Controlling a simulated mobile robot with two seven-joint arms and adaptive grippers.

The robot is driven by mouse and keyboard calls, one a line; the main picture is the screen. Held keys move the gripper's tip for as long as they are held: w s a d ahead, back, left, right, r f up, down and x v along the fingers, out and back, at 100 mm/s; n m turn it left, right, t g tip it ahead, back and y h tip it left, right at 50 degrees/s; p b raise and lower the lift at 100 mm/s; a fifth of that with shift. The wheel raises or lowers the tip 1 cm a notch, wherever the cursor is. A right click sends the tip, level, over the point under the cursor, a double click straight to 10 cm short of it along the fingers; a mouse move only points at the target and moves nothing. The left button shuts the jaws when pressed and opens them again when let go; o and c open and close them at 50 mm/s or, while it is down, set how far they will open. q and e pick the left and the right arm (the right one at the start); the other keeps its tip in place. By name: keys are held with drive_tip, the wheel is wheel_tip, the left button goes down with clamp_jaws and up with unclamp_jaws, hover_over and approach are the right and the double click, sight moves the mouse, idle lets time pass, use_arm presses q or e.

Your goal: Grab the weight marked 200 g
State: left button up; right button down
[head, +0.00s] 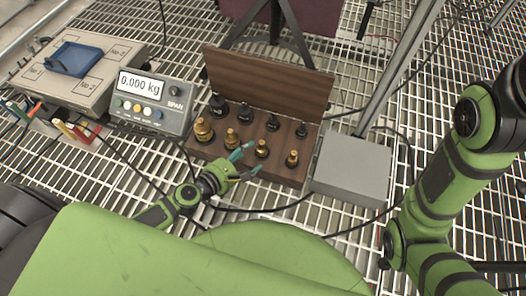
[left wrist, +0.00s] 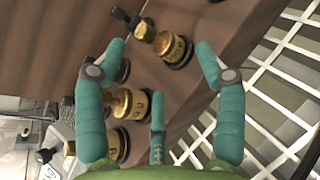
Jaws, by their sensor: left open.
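A row of brass weights stands on a wooden rack (head: 190,147), with black-knobbed weights behind it. The brass weight at the right end (head: 293,158) is smallest, and another brass weight (head: 262,148) stands left of it. My left gripper (head: 250,160) is open at the rack's front edge, near these two. Other brass weights (left wrist: 130,103) show partly behind the left finger. Their markings are too small to read surely. My right gripper is out of view.
A scale display (head: 150,97) reading 0.000 kg stands left of the rack, beside a grey box (head: 75,75) with a blue tray. A grey metal block (head: 350,172) stands close to the rack's right end. Cables cross the grating floor.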

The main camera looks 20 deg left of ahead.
sight(260, 147)
use_arm(q)
drive_tip(key=shift+r+b+x, duration=0.15)
drive_tip(key=shift+b+x, duration=0.05)
drive_tip(key=shift+x, duration=1.5)
drive_tip(key=shift+r+b+x, duration=0.1)
drive_tip(key=shift+b+x, duration=0.1)
drive_tip(key=shift+x, duration=1.45)
drive_tip(key=shift+w, duration=0.1)
clamp_jaws()
